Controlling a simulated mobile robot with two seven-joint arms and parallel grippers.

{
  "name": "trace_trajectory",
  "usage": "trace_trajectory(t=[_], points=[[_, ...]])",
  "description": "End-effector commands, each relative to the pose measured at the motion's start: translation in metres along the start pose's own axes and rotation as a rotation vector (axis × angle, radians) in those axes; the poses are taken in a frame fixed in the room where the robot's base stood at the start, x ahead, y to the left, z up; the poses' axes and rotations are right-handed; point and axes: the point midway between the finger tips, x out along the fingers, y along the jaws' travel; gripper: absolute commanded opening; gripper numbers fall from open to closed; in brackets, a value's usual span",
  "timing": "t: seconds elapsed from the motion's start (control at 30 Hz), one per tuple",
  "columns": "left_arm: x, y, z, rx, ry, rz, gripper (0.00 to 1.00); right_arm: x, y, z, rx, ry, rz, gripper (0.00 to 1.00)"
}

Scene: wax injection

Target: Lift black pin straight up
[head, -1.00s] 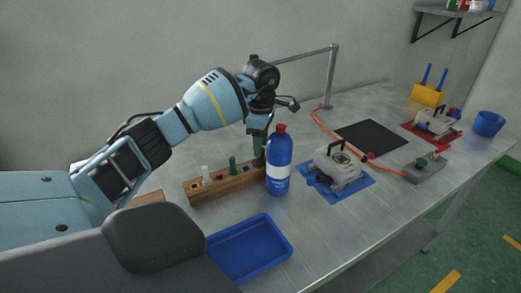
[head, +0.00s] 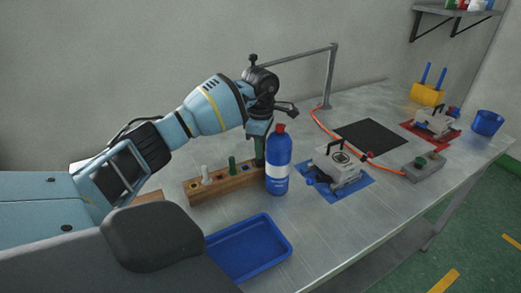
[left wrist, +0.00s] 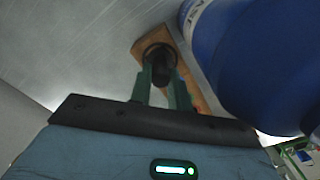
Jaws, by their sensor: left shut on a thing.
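The black pin (left wrist: 160,60) shows in the left wrist view between my green fingers, at the end of the wooden rack (left wrist: 152,41). My left gripper (left wrist: 162,78) is shut on it. In the head view my left gripper (head: 259,152) points down at the right end of the wooden rack (head: 222,187), just behind the blue bottle. The pin itself is hidden there by the fingers. I cannot tell how deep it sits in its hole. My right gripper is not in view.
The blue bottle (head: 278,170) with a red cap stands close by the gripper, also large in the left wrist view (left wrist: 240,60). A white pin (head: 205,173) and a green pin (head: 232,165) stand in the rack. A blue tray (head: 285,258) lies in front.

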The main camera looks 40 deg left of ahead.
Motion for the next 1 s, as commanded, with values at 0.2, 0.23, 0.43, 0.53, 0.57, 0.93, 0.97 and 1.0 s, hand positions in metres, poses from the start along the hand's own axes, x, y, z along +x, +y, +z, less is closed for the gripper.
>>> trace_trajectory(t=[0.2, 0.23, 0.43, 0.53, 0.57, 0.93, 0.97, 1.0], points=[[-0.007, 0.001, 0.0, 0.0, -0.001, 0.002, 0.0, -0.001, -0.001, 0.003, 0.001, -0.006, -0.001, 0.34], [-0.011, 0.001, 0.0, 0.0, -0.001, 0.002, 0.0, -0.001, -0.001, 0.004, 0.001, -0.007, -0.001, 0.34], [-0.046, 0.001, 0.0, -0.002, -0.002, 0.004, 0.0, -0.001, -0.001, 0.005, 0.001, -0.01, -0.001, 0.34], [-0.065, 0.001, 0.0, -0.001, -0.002, 0.003, 0.0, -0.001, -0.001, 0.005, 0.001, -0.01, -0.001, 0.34], [-0.07, 0.001, 0.0, -0.001, -0.002, 0.003, 0.0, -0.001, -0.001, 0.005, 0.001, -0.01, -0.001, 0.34], [-0.1, 0.0, 0.0, -0.001, 0.0, -0.001, 0.0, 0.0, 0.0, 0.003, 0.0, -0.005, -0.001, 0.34], [-0.1, 0.0, 0.0, 0.0, 0.0, -0.001, 0.0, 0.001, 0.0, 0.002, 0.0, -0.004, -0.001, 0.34], [-0.1, 0.0, 0.0, 0.002, 0.0, -0.001, 0.0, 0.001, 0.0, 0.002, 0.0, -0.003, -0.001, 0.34]])
